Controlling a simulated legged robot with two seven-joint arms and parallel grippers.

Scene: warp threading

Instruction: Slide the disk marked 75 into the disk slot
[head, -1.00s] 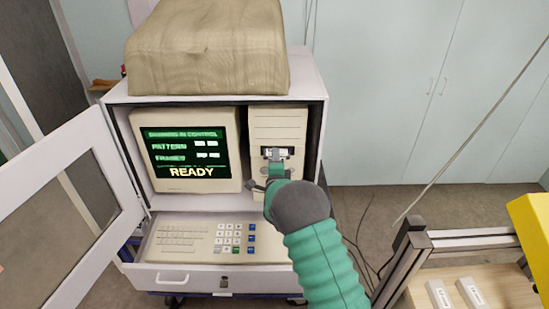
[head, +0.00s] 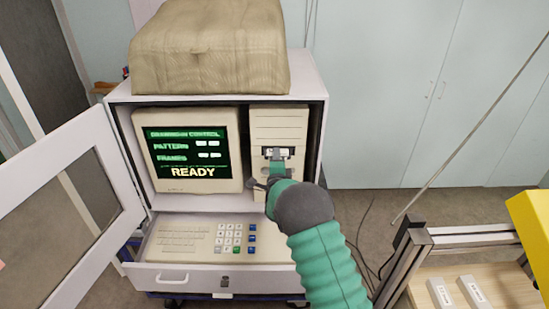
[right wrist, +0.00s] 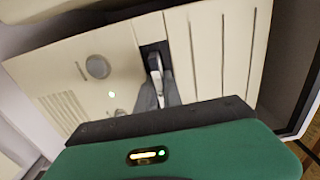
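The disk slot (head: 261,153) is a dark opening in the front of the beige computer unit, right of the monitor. A thin pale disk (head: 284,152) shows at the slot, partly covered by my gripper; its marking cannot be read. My right gripper (head: 274,162) is right in front of the slot. In the right wrist view its dark fingers (right wrist: 157,82) come close together at the slot (right wrist: 151,48) and appear shut on the disk's edge. How deep the disk sits is hidden. My left gripper is not in view.
The monitor (head: 186,152) reads READY. A keyboard (head: 205,240) lies on the drawer below. The cabinet door (head: 128,190) stands open at left. Two small labelled pieces (head: 456,291) lie on a wooden board (head: 513,286) at lower right, beside a metal frame (head: 470,239).

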